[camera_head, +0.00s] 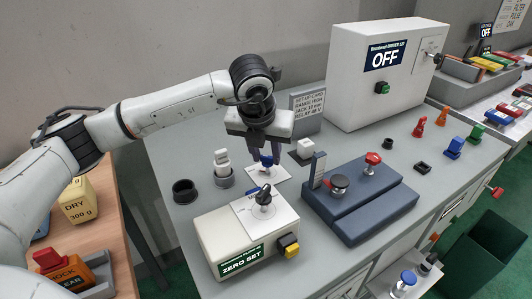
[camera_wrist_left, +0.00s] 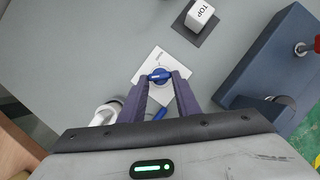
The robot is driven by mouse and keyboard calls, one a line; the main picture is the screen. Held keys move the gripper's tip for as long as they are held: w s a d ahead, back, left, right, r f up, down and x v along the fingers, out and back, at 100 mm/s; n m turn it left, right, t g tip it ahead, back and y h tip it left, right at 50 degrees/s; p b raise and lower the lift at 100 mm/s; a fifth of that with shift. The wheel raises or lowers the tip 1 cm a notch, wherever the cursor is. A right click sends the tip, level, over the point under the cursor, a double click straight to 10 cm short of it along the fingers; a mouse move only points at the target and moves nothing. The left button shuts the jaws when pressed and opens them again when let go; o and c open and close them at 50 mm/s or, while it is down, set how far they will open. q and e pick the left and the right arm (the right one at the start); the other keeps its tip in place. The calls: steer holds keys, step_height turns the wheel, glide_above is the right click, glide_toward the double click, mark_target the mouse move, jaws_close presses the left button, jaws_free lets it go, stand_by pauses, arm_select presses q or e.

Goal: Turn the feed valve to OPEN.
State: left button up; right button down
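A blue valve handle (camera_head: 267,160) stands on a white plate (camera_head: 281,175) on the grey bench, and I take it for the feed valve. In the left wrist view the blue handle (camera_wrist_left: 160,75) lies crosswise on its round base. My left gripper (camera_head: 265,155) points down over it, fingers apart. In the wrist view the left gripper's fingertips (camera_wrist_left: 160,78) are on either side of the handle, close to its ends; I see no clear contact. The plate's lettering is too small to read. My right gripper is not in view.
A cream box labelled ZERO SET (camera_head: 222,245) with a black lever stands in front. A blue-grey block (camera_head: 375,217) with a red knob is to the right. A white bottle in a cup (camera_head: 222,178) and a black ring (camera_head: 184,191) are left. A sign (camera_head: 307,108) stands behind.

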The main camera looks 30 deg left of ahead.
arm_select(q)
steer(key=shift+a+f+m+h+b, duration=0.15)
steer(key=shift+m+h+b, duration=0.35)
steer(key=shift+m+b, duration=0.6)
steer(key=shift+a+m+h+b, duration=0.15)
steer(key=shift+m+h+b, duration=0.15)
steer(key=shift+m+b, duration=0.45)
steer(key=shift+a+m+h, duration=0.1)
steer(key=shift+m+h, duration=0.3)
steer(key=shift+m, duration=0.55)
steer(key=m, duration=0.1)
steer(key=m+h, duration=0.1)
steer(key=shift+w+a+r+m, duration=0.1)
steer(key=shift+a+r+m, duration=0.15)
steer(key=shift+m, duration=0.15)
steer(key=m+g, duration=0.1)
steer(key=m, duration=0.1)
steer(key=shift+w+r+m+h, duration=0.1)
steer(key=shift+m+h, duration=0.2)
steer(key=shift+h, duration=0.1)
steer(key=m, duration=0.1)
steer(key=m+g+h+p, duration=0.1)
steer(key=m, duration=0.1)
steer(key=shift+w+a+m+p, duration=0.2)
steer(key=shift+m+p, duration=0.1)
steer(key=shift+w+m+g+p, duration=0.2)
steer(key=shift+m+g+p, duration=0.35)
steer(key=shift+m, duration=1.05)
